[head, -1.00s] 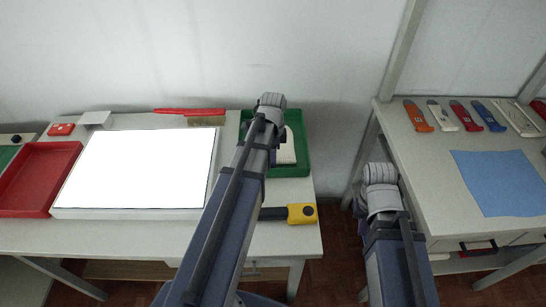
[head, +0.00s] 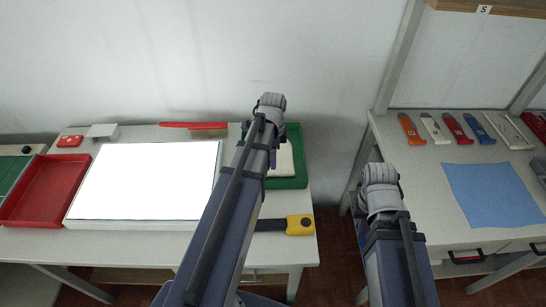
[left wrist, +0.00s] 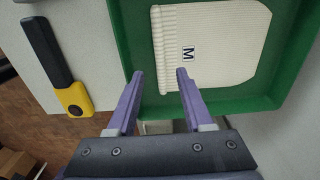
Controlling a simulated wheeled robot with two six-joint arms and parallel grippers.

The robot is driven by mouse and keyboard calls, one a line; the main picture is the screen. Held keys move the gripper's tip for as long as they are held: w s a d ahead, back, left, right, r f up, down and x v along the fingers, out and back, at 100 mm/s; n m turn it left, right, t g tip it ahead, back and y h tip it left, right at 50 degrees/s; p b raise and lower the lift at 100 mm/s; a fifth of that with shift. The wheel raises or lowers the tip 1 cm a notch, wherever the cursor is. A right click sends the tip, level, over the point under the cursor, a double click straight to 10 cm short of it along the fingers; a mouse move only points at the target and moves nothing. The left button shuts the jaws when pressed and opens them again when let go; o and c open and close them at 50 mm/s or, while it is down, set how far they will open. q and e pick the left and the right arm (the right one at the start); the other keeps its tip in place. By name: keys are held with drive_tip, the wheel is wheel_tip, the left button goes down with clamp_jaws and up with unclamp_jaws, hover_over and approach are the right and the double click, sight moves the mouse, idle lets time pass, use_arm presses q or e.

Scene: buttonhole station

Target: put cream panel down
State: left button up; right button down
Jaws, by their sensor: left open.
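The cream panel (left wrist: 220,45) is a ribbed knit piece with a black-on-white M label. It lies flat in the green tray (left wrist: 127,20), inside its walls. In the head view the panel (head: 285,165) is partly hidden by my left arm, in the tray (head: 297,140) at the right end of the left table. My left gripper (left wrist: 160,74) is open, its purple fingers apart and empty, over the panel's ribbed edge and label side. My right arm's wrist shows in the head view between the tables; its fingers are hidden.
A yellow-and-black tool (head: 298,225) lies in front of the tray. A white lit board (head: 145,180) and red tray (head: 45,190) fill the left of that table. The right table holds a blue cloth (head: 492,194) and several coloured tools (head: 452,128).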

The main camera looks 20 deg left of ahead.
use_arm(q)
wheel_tip(320, 180, up, 5)
drive_tip(key=p, duration=0.4)
drive_tip(key=s+d+n, duration=0.4)
drive_tip(key=s+d, duration=0.3)
drive_tip(key=d, duration=0.3)
drive_tip(key=s+d+n+y, duration=0.1)
drive_tip(key=s+d+n, duration=0.4)
drive_tip(key=d, duration=0.6)
drive_tip(key=shift+s+d+r, duration=0.15)
drive_tip(key=shift+s+d, duration=0.05)
drive_tip(key=shift+s, duration=0.65)
